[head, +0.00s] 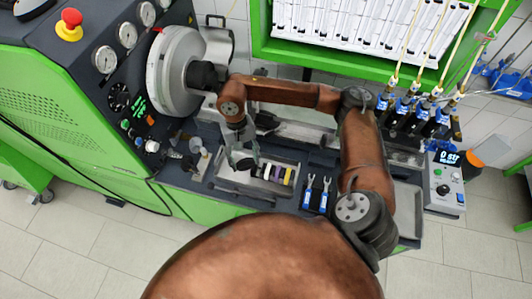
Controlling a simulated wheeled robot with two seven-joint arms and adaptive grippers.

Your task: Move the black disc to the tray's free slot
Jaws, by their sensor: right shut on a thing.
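The tray (296,164) lies on the dark bench top, left of the two blue-handled wrenches. Several thin discs stand on edge in its right part, among them a yellow disc (286,176). My right gripper (242,160) points down at the tray's left end and is shut on a small dark thing, which looks like the black disc (246,164). The fingers hide most of it, and I cannot tell whether it touches the tray. The slots under the gripper are hard to make out. My left gripper is not in view.
Two blue-handled wrenches (316,194) lie right of the tray.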

